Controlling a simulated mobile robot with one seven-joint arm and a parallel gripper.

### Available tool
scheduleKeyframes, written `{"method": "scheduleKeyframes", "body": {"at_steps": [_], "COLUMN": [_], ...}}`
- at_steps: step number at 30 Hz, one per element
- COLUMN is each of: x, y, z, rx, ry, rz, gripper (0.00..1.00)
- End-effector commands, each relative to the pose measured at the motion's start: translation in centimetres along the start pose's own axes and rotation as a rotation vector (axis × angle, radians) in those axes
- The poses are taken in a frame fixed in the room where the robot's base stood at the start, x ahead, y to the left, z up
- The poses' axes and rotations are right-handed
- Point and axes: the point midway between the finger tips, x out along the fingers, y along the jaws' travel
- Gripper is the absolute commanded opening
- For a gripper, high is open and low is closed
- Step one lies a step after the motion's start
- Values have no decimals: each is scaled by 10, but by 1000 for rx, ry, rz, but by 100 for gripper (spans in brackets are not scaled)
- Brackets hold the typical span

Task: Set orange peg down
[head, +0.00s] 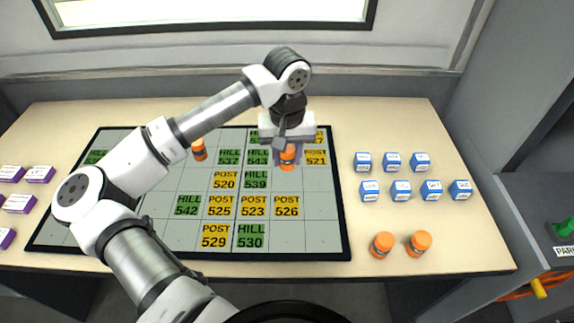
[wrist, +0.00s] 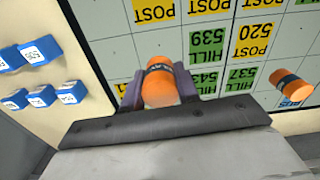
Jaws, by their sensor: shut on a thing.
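My gripper (head: 287,160) is shut on an orange peg (head: 287,155) with a dark band, over the right part of the gridded board (head: 160,240). In the wrist view the held peg (wrist: 160,82) sits between the two jaws (wrist: 160,92). I cannot tell whether its base touches the board. The board carries yellow POST and green HILL labels. Another orange peg (head: 198,150) stands on the board to the left, and it also shows in the wrist view (wrist: 290,85). Two more orange pegs (head: 382,245) (head: 419,243) stand on the table right of the board.
Several blue blocks (head: 401,190) stand on the table right of the board. Purple blocks (head: 20,203) lie at the left edge. My arm hides part of the board's left side. A grey wall (head: 500,110) rises at the right.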

Motion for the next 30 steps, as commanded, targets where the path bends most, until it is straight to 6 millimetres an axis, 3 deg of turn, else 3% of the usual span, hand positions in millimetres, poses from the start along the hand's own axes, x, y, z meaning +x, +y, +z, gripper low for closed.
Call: {"method": "scheduleKeyframes", "body": {"at_steps": [12,25,26,30], "x": [46,51,50,50], "y": [0,0,0,0], "z": [0,0,0,0], "rx": [1,1,1,1], "ry": [-1,1,1,1], "rz": [1,-1,-1,-1], "gripper": [9,9,34,53]}}
